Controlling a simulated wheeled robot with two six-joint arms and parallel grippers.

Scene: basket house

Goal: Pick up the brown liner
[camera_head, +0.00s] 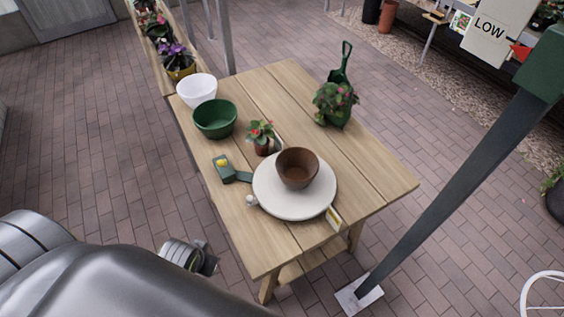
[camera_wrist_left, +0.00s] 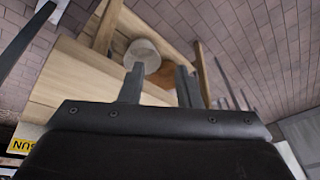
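The brown liner, a brown bowl-shaped pot (camera_head: 297,168), sits upright on a round white turntable (camera_head: 275,205) on the wooden table. My left gripper (camera_wrist_left: 160,84) shows in the left wrist view with its two fingers apart and nothing between them. A pale round vessel (camera_wrist_left: 142,52) shows beyond the fingers, and I cannot tell surely which one it is. In the head view my left arm is at the lower left, apart from the liner. My right gripper is not in view.
A slanted dark post (camera_head: 440,190) stands right of the table.

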